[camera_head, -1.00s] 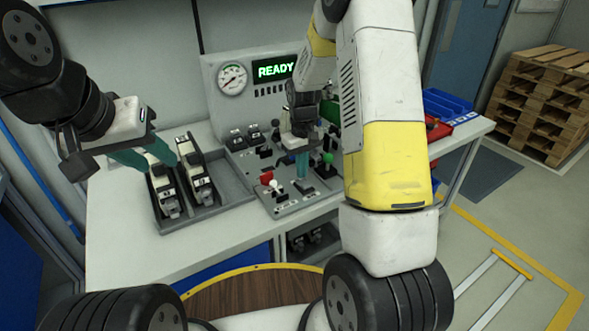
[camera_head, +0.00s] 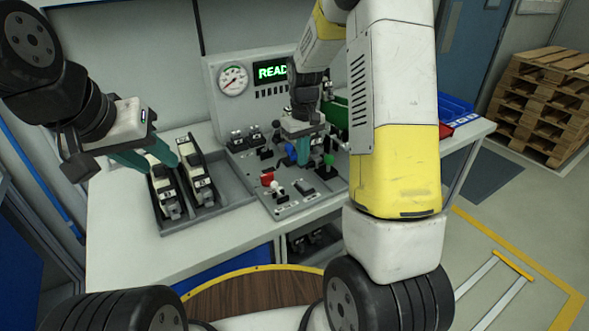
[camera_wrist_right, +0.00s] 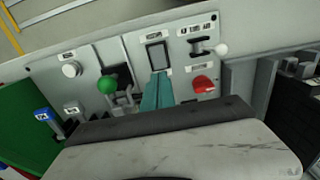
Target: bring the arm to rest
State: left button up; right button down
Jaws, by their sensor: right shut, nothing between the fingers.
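My right gripper (camera_head: 303,158) hangs above the control panel (camera_head: 250,165), its teal fingers pointing down. In the right wrist view its teal fingers (camera_wrist_right: 157,90) are together with nothing between them. Beyond them show a dark rocker switch, a green ball-topped lever (camera_wrist_right: 107,85), a red knob (camera_wrist_right: 203,85) and a white-tipped lever (camera_wrist_right: 220,48). I cannot tell whether the fingers touch the panel, but they look clear of it.
The grey tray (camera_head: 240,192) with two dark-and-white devices stands left of the panel. A gauge (camera_head: 233,80) and a lit green display (camera_head: 271,72), partly hidden by my arm, are behind. A blue bin (camera_head: 455,106) is at the right. Pallets (camera_head: 545,100) stand beyond.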

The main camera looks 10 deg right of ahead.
jog(key=s+a+r+m+t+y, duration=0.1)
jog(key=s+r+t, duration=0.2)
jog(key=s+r, duration=0.7)
jog(key=s+a+r+m+t+y, duration=0.1)
jog(key=s+r+m+t, duration=0.1)
jog(key=s+r, duration=0.7)
jog(key=s+t, duration=0.1)
jog(key=s, duration=0.4)
jog(key=shift+s+r, duration=0.15)
jog(key=shift+r, duration=0.25)
